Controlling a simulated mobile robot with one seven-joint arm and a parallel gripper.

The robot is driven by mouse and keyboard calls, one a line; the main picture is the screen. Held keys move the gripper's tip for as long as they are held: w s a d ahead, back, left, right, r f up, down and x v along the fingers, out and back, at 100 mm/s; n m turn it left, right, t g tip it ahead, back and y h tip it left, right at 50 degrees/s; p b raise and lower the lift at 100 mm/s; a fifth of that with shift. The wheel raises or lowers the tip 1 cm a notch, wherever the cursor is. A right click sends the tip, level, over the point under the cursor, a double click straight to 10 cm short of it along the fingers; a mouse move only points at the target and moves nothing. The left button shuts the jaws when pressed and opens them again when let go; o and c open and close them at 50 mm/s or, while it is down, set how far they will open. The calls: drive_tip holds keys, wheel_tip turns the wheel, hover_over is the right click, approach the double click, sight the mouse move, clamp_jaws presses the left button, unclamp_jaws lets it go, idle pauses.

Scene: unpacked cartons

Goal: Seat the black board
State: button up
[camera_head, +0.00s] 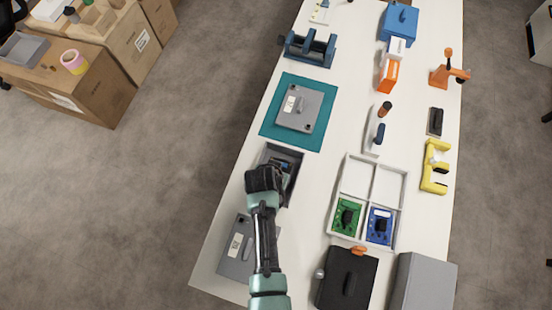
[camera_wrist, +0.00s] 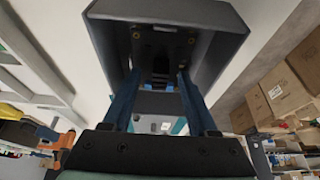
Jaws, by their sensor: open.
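A grey open-topped housing (camera_head: 297,168) lies on the white table, left of the compartment tray. My gripper (camera_head: 283,167) reaches over it from the near side and hides much of its inside. In the wrist view, the blue fingers of my gripper (camera_wrist: 159,78) stand apart and point into the housing (camera_wrist: 210,14). Small brass-coloured spots show in its dark interior. A dark shape (camera_wrist: 163,68) lies between the fingertips; I cannot tell whether it is the black board or whether the fingers touch it. No black board shows clearly in the head view.
The tray (camera_head: 372,166) holds a green board (camera_head: 346,217) and a blue board (camera_head: 380,226) in its near compartments. A closed grey box (camera_head: 304,106) lies on a teal mat (camera_head: 269,122). A grey lid-like plate (camera_head: 234,263) and a black case (camera_head: 347,279) lie nearer.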

drive_tip(key=v, duration=1.3)
drive_tip(key=shift+w, duration=0.1)
